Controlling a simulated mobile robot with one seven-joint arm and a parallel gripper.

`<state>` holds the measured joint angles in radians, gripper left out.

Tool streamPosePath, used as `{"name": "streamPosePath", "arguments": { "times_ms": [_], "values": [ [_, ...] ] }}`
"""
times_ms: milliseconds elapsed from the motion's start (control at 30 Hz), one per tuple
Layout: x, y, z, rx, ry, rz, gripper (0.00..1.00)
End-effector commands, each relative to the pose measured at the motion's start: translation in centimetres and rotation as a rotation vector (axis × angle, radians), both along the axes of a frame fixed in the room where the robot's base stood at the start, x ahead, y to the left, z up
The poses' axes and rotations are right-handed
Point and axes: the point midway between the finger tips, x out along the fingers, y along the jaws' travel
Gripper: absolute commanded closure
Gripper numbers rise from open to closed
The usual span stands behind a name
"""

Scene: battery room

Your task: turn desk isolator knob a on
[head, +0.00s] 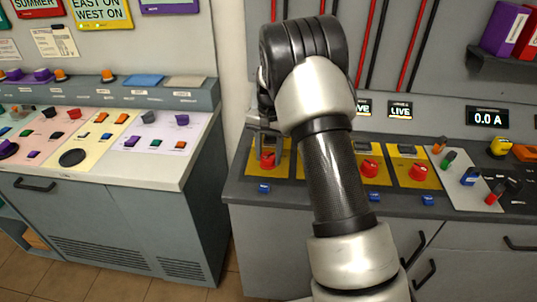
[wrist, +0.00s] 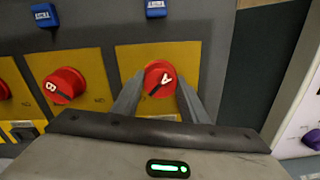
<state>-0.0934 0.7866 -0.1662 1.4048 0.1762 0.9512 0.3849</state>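Knob A (wrist: 160,77) is red with a white letter A and a dark diagonal mark, on a yellow plate (wrist: 188,54). In the head view, knob A (head: 267,160) is the leftmost red knob on the right desk. My gripper (wrist: 161,84) is open in the wrist view, with one finger on each side of knob A. Its fingertips look very close to the knob; contact cannot be made out. In the head view, my gripper (head: 266,143) is over the knob, partly hidden by my arm.
Red knob B (wrist: 64,85) is beside knob A. More red knobs (head: 369,168) (head: 418,172) stand further right. Blue tags (wrist: 156,9) line the desk front. A separate control desk (head: 187,165) stands to the left, across a gap.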

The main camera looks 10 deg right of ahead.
Motion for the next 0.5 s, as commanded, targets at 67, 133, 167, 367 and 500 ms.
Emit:
{"name": "streamPosePath", "arguments": {
  "times_ms": [67, 133, 167, 367, 500],
  "values": [
    [0.01, -0.01, 0.04, 0.000, 0.000, 0.000, 0.83],
    [0.02, -0.01, 0.05, 0.000, 0.000, 0.003, 0.83],
    [0.02, -0.01, 0.05, 0.000, 0.000, 0.005, 0.83],
    [0.03, -0.04, 0.10, 0.000, 0.000, 0.054, 0.83],
    [0.05, -0.01, 0.13, 0.001, -0.001, 0.132, 0.83]
  ]
}}
